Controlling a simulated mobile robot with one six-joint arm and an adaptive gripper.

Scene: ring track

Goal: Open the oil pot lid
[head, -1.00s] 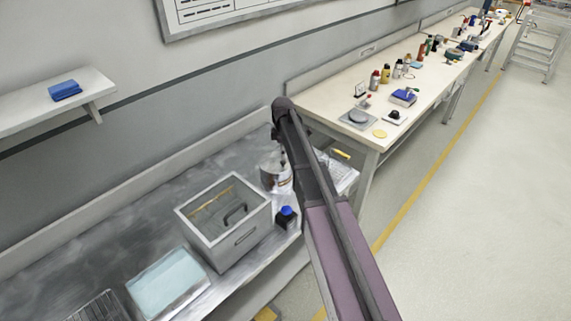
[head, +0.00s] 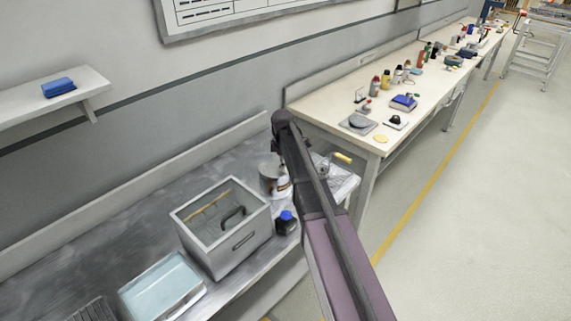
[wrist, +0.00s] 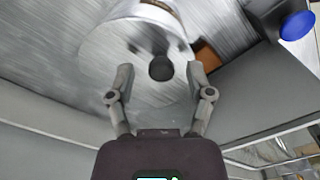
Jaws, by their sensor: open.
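The oil pot's round brushed-metal lid (wrist: 100,48) fills the upper middle of the wrist view. A black knob (wrist: 160,68) stands at its centre. My gripper (wrist: 160,76) is open, with one finger on each side of the knob. The fingers are over the lid, with gaps to the knob on both sides. I cannot tell the height of the fingertips above the lid. In the head view the metal pot (head: 268,182) stands on the bench, partly hidden behind my arm.
A grey open-topped box (head: 243,240) with a black handle stands in front of the pot. A dark bottle with a blue cap (head: 287,216) is beside it. The blue cap also shows in the wrist view (wrist: 297,25). A pale tray (head: 163,287) lies at lower left.

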